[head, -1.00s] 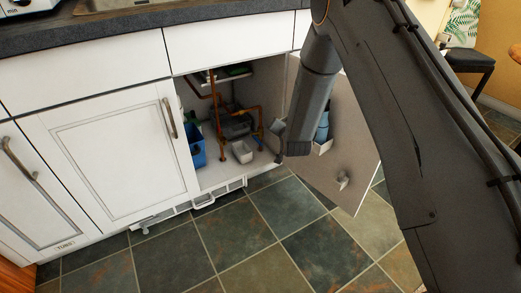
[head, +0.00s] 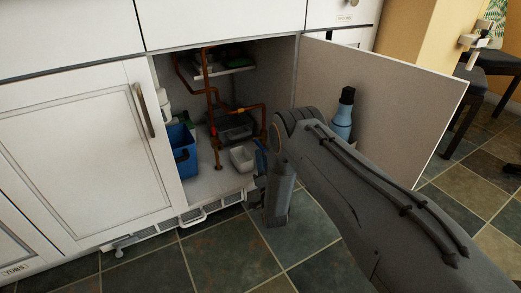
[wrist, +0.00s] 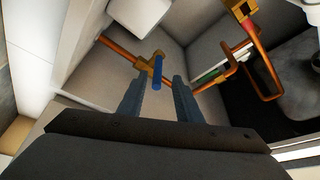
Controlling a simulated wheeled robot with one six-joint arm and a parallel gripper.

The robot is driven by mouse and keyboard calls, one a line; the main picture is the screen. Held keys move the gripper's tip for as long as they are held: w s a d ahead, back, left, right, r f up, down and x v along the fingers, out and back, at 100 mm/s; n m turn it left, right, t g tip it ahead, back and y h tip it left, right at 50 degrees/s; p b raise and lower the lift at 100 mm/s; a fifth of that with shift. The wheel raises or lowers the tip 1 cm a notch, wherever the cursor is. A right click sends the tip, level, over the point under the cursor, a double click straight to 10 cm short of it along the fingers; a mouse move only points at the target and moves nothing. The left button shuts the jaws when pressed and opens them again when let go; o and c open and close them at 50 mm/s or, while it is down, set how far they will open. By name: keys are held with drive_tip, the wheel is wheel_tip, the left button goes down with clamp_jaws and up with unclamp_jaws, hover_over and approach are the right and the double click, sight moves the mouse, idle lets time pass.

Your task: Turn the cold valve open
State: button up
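The cold valve shows in the wrist view as a blue lever handle (wrist: 157,71) on a brass body (wrist: 146,62), set in a copper pipe (wrist: 118,48). My gripper (wrist: 158,84) is open, with its two grey-blue fingers pointing at the valve. The blue lever lies between and slightly beyond the fingertips, and I see no clear grip on it. In the head view my arm reaches down to the right side of the open cupboard, and the gripper cannot be clearly made out there.
A second brass valve with a red handle (wrist: 250,29) is at the upper right in the wrist view. The cupboard holds a blue bin (head: 183,150), a white tub (head: 243,158) and copper pipes (head: 207,95). The open door (head: 400,95) stands right, with a blue bottle (head: 342,118) before it.

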sight(261, 146)
drive_tip(key=x, duration=0.1)
drive_tip(key=b+x, duration=0.1)
drive_tip(key=x, duration=0.1)
drive_tip(key=d+b+x, duration=0.1)
drive_tip(key=x, duration=0.1)
drive_tip(key=shift+w+a, duration=0.1)
drive_tip(key=shift+w, duration=0.15)
drive_tip(key=shift+w+a+r+b, duration=0.2)
drive_tip(key=shift+w+b, duration=0.1)
drive_tip(key=shift+w, duration=0.2)
clamp_jaws()
